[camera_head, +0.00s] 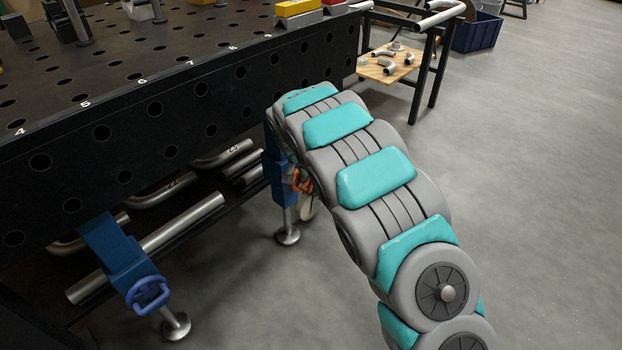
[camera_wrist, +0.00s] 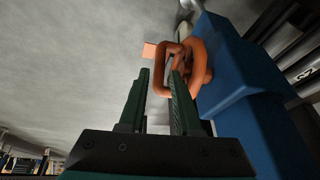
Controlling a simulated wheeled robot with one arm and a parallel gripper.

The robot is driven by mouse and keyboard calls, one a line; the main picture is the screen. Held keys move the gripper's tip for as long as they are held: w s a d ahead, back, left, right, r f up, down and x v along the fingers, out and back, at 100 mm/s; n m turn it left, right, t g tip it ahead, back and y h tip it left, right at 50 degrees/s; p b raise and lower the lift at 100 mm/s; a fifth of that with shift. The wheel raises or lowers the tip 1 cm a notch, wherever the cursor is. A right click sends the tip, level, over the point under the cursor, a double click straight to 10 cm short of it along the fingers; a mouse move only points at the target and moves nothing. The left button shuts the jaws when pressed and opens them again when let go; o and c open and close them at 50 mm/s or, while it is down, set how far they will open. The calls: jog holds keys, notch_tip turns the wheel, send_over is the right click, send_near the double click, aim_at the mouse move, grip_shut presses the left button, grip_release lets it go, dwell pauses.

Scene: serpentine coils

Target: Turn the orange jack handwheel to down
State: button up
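The orange jack handwheel (camera_wrist: 197,62) shows in the wrist view as a rounded loop beside a blue jack body (camera_wrist: 245,95). In the head view, the handwheel (camera_head: 303,183) is a small orange patch on the blue leg (camera_head: 281,182), mostly hidden by my arm. My gripper (camera_wrist: 161,74) is open in the wrist view, its two dark green fingers apart. The left bar of the loop appears between the fingertips, and the right finger overlaps the loop's opening. I cannot tell whether either finger touches it. My gripper is hidden in the head view.
A black perforated table (camera_head: 130,75) stands at the left, with metal pipes (camera_head: 185,225) on a shelf below. Another blue leg with a blue handwheel (camera_head: 148,295) stands nearer. A small wooden-topped stand (camera_head: 388,66) holds pipe fittings. The grey floor is free at the right.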

jog(key=shift+x, duration=1.45)
grip_shut()
